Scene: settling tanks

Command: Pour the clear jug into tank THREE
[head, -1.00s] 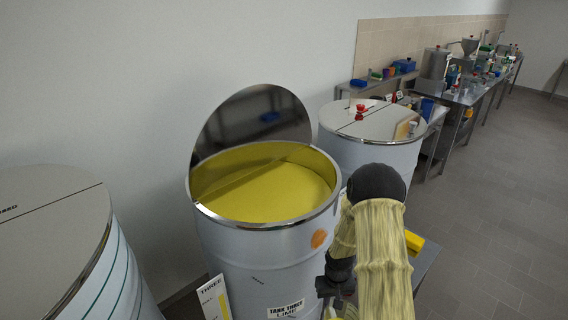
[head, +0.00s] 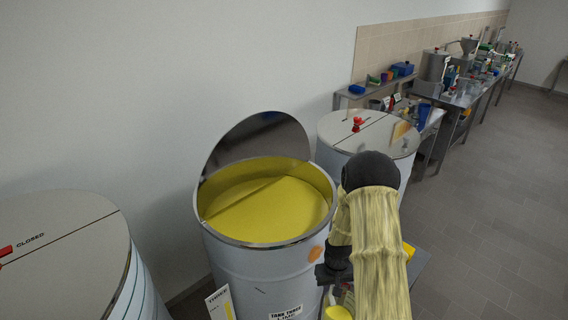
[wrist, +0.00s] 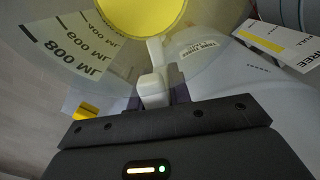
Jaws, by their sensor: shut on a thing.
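Tank THREE (head: 262,262) is a large pale drum labelled "TANK THREE LIME". Its hinged lid half (head: 255,148) stands up at the back, and yellow contents show inside the open part. My gripper (wrist: 155,92) is shut on the pale handle (wrist: 152,84) of the clear jug (wrist: 95,55), which bears mL markings. A yellow round surface, apparently the jug's contents, shows at the top of the wrist view. In the head view a yellow patch of the jug (head: 338,313) shows at the bottom edge, low beside the tank's right front; my arm hides most of it.
A closed tank (head: 60,235) marked "CLOSED" stands at left. Another lidded tank (head: 365,135) with a red knob is behind at right. A placard (head: 220,303) stands at tank THREE's front left. Cluttered benches (head: 460,95) line the wall; the floor at right is clear.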

